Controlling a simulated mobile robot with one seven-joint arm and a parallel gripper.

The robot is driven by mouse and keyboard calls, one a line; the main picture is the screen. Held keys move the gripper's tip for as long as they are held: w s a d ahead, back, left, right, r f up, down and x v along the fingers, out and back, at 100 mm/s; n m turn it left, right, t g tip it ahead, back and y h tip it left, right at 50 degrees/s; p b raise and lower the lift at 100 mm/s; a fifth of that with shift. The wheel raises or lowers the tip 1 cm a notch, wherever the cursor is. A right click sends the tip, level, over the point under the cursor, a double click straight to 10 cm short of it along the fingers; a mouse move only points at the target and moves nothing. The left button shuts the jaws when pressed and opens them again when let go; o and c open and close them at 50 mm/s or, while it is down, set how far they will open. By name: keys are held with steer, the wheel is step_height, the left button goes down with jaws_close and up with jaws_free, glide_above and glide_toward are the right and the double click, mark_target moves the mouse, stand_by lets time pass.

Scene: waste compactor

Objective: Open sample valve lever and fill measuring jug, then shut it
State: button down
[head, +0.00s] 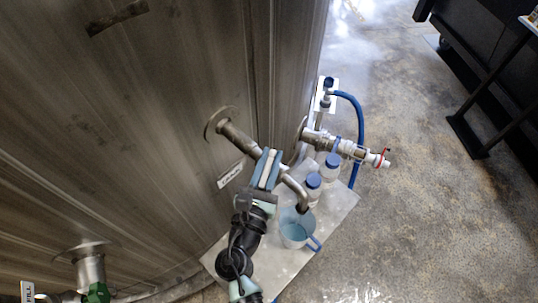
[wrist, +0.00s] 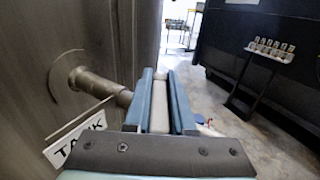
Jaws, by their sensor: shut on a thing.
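The sample valve's metal pipe (head: 240,141) comes out of the tank wall, and its curved spout (head: 297,190) points down at the measuring jug. My gripper (head: 267,168) is shut on the pale valve lever, which shows between the blue fingers in the wrist view (wrist: 160,108). The measuring jug (head: 293,242) is whitish with a blue handle and stands upright on a metal shelf, under the spout. Its inside looks light blue; I cannot tell the liquid level or whether liquid is flowing. My gripper hides much of the valve body.
Two blue-capped bottles (head: 313,186) stand behind the jug on the shelf (head: 335,212). A second pipe with a red-handled valve (head: 380,158) and a blue hose (head: 357,115) are beside them. A green-handled valve (head: 97,293) is at lower left. Open floor (head: 430,210) lies right.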

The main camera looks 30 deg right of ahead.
steer(key=shift+n+t+y, duration=0.4)
steer(key=c, duration=0.8)
jaws_free()
steer(key=shift+o, duration=0.2)
steer(key=b+v, duration=0.3)
steer(key=v, duration=0.9)
steer(key=shift+s, duration=0.1)
steer(key=shift+s+a, duration=0.25)
steer(key=shift+s, duration=0.05)
